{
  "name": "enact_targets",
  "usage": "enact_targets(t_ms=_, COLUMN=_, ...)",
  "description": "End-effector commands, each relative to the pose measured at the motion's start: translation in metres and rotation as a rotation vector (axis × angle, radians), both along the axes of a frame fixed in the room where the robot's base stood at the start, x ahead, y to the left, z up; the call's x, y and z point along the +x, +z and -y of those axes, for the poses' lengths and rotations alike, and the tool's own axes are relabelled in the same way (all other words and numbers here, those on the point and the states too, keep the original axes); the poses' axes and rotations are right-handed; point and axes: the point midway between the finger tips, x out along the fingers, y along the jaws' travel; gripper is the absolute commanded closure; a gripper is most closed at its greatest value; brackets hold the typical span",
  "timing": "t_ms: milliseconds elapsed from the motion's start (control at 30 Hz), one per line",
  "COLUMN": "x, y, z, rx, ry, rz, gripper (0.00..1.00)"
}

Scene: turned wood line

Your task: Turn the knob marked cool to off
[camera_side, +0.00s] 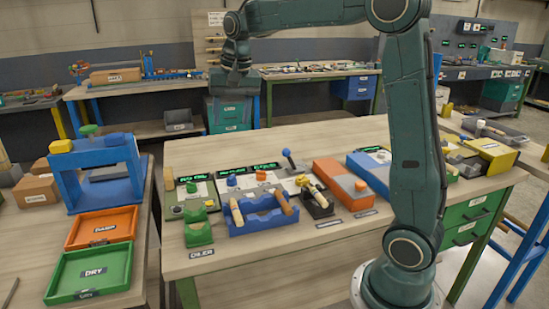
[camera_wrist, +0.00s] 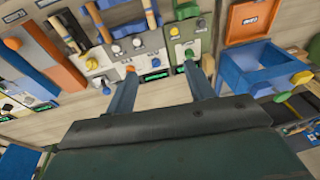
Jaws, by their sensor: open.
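Small control panels with turning knobs stand along the back of the near bench. In the side view I see a green knob (camera_side: 191,187), a blue knob (camera_side: 232,181) and an orange knob (camera_side: 261,175). The markings are too small to read, so I cannot tell which is marked cool. In the wrist view the green knob (camera_wrist: 189,55) is by the right fingertip and an orange knob (camera_wrist: 130,69) is by the left one. My gripper (camera_wrist: 160,70) is open with nothing between its fingers. In the side view it hangs high above the panels, its fingers hard to make out.
A blue holder (camera_side: 262,218) with wooden handles and a green block (camera_side: 198,232) stand before the panels. An orange box (camera_side: 350,183) stands right of them. A blue frame (camera_side: 95,150) and orange and green trays (camera_side: 60,292) are on the left bench.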

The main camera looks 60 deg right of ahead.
Motion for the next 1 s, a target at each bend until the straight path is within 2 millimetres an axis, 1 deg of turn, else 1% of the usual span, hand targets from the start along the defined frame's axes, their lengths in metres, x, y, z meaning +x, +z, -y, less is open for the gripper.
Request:
enact_targets(t_ms=33, x=0.011, y=-0.006, z=0.009, rx=0.008, ry=-0.033, rz=-0.014, gripper=0.46)
enact_targets(t_ms=200, x=0.042, y=-0.026, z=0.035, rx=0.032, ry=-0.144, rz=-0.049, gripper=0.46)
enact_targets(t_ms=367, x=0.067, y=-0.05, z=0.06, rx=0.052, ry=-0.247, rz=-0.082, gripper=0.46)
enact_targets(t_ms=500, x=0.086, y=-0.074, z=0.083, rx=0.068, ry=-0.338, rz=-0.113, gripper=0.46)
enact_targets(t_ms=700, x=0.106, y=-0.11, z=0.114, rx=0.089, ry=-0.46, rz=-0.15, gripper=0.46)
enact_targets(t_ms=800, x=0.112, y=-0.125, z=0.125, rx=0.096, ry=-0.505, rz=-0.165, gripper=0.46)
enact_targets(t_ms=900, x=0.115, y=-0.134, z=0.132, rx=0.1, ry=-0.536, rz=-0.173, gripper=0.46)
enact_targets(t_ms=1000, x=0.117, y=-0.139, z=0.136, rx=0.102, ry=-0.551, rz=-0.177, gripper=0.46)
